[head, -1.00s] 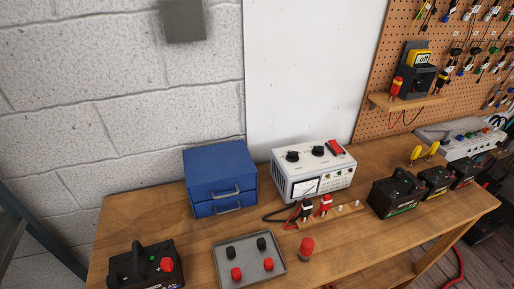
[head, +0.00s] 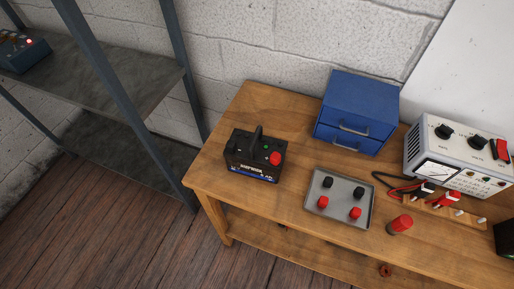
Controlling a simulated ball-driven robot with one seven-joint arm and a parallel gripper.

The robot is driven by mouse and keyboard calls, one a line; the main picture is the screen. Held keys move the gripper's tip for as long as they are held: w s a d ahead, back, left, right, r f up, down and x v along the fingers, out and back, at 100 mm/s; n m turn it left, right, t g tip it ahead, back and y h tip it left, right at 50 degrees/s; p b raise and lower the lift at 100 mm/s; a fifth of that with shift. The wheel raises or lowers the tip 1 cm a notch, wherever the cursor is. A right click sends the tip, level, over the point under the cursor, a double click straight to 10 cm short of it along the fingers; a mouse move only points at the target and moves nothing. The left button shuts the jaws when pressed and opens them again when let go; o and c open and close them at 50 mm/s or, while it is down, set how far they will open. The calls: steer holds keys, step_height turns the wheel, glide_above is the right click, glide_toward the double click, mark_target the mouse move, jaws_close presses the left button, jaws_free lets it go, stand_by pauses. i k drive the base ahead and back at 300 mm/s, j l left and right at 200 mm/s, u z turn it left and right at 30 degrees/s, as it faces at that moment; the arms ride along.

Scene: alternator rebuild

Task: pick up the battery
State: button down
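A black battery (head: 252,158) with a carry handle, a red cap on one terminal and a blue-and-white label stands upright on the left part of the wooden workbench (head: 262,106). Its top and front face show. My gripper is not in view, and nothing touches the battery from above.
A grey tray (head: 341,210) with red and black caps lies to the battery's right, with a red cylinder (head: 400,224) beyond it. A blue drawer box (head: 357,110) and a white meter unit (head: 455,150) stand behind. A metal shelf (head: 117,75) is at the left. Bench space left of the battery is clear.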

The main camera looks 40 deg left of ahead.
mark_target(252, 158)
steer(key=j+u, duration=0.3)
steer(key=j, duration=0.35)
steer(key=i+j+u, duration=0.25)
steer(key=j, duration=0.4)
steer(key=k, duration=0.1)
